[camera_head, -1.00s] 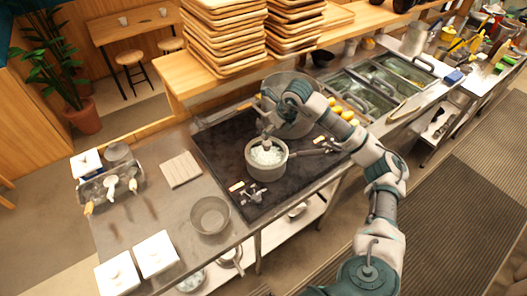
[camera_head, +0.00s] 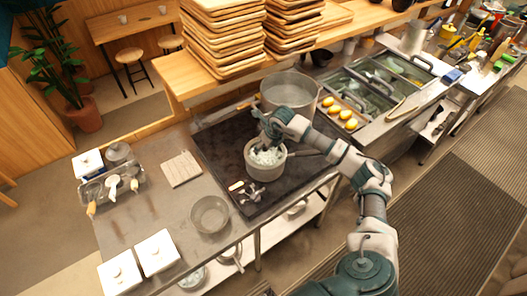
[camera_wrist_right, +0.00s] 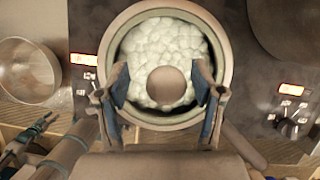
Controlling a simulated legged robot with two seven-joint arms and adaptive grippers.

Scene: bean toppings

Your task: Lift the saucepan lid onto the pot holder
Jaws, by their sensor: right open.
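The saucepan (camera_head: 265,173) stands on the dark stove with white lumpy contents showing at its top. In the right wrist view, a round brownish knob (camera_wrist_right: 167,86) sits over the middle of the saucepan (camera_wrist_right: 222,50); the lid around it looks see-through, with the white contents visible beneath. My right gripper (camera_head: 266,143) is low over the saucepan. In the wrist view the right gripper (camera_wrist_right: 161,92) is open, one finger on each side of the knob, with gaps visible. The pot holder (camera_head: 181,169), a pale slatted square, lies on the steel counter left of the stove.
A large pot (camera_head: 290,92) stands behind the saucepan, close to my right arm. A metal bowl (camera_head: 210,215) and white lidded boxes (camera_head: 156,254) are on the counter. A utensil rack (camera_head: 112,184) stands left of the pot holder. Stacked wooden trays (camera_head: 222,45) rise behind.

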